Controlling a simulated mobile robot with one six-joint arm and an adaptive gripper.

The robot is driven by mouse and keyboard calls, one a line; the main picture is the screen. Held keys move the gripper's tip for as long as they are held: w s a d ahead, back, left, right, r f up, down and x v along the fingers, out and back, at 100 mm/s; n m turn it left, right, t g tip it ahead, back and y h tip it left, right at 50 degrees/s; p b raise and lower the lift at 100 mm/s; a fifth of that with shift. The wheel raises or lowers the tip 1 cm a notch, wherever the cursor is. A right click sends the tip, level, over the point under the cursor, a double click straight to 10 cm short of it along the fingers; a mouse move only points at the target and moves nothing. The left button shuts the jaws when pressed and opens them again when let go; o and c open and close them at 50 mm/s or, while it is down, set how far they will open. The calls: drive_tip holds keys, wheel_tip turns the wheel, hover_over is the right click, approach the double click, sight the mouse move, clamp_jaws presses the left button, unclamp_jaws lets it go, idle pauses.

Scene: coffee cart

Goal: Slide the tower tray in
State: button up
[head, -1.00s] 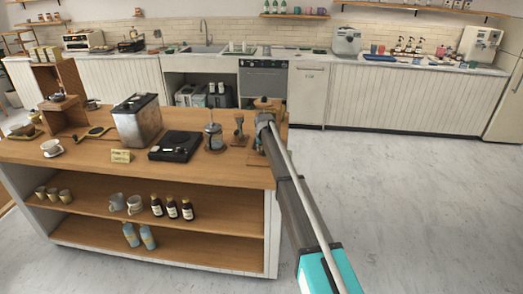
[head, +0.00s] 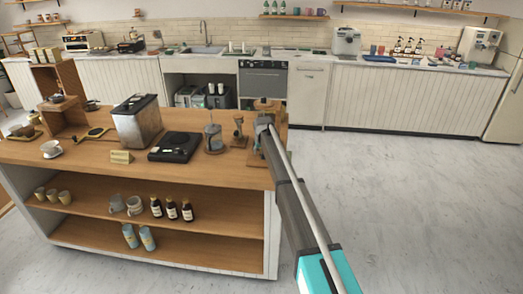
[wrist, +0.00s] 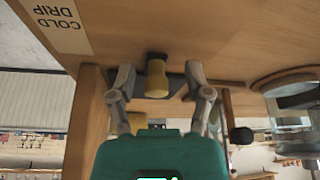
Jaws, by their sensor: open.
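In the wrist view, which looks upside down, a tan knob (wrist: 157,80) with a dark piece behind it sits between the two fingers of my gripper (wrist: 160,92). The fingers are apart, one on each side of the knob, with gaps visible. I cannot tell for sure that the knob belongs to the tower tray. A wooden post (wrist: 88,120) stands at the left. In the head view, my gripper (head: 264,121) is at the right end of the wooden counter, in front of a wooden piece (head: 266,104) that it mostly hides.
A "COLD DRIP" label (wrist: 60,22) lies on the wooden surface. A glass vessel (wrist: 291,95) is close at the right. In the head view, a small wooden stand (head: 238,130), a French press (head: 213,138) and a black scale (head: 175,146) stand left of my gripper. The floor right is clear.

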drive_tip(key=s, duration=0.9)
drive_tip(key=shift+s+a, duration=0.1)
drive_tip(key=shift+s, duration=0.2)
drive_tip(key=shift+s+r+p, duration=0.1)
drive_tip(key=shift+r+p, duration=0.5)
drive_tip(key=p+v, duration=1.2)
drive_tip(key=v, duration=0.1)
drive_tip(key=s+d+f+g, duration=0.1)
drive_tip(key=s+d, duration=0.9)
drive_tip(key=d, duration=0.1)
drive_tip(key=shift+s+m+h, duration=0.2)
drive_tip(key=shift+m+h, duration=0.1)
drive_tip(key=shift+m, duration=0.1)
drive_tip(key=shift+s+f, duration=0.1)
drive_tip(key=shift+f, duration=0.05)
drive_tip(key=s+d+m+g, duration=0.1)
drive_tip(key=s+d, duration=0.6)
drive_tip(key=s, duration=0.6)
drive_tip(key=s+d+g, duration=0.2)
drive_tip(key=s+d, duration=0.6)
drive_tip(key=s, duration=0.5)
drive_tip(key=shift+f+m, duration=0.35)
drive_tip(key=shift+m, duration=0.05)
drive_tip(key=shift+w+d, duration=0.1)
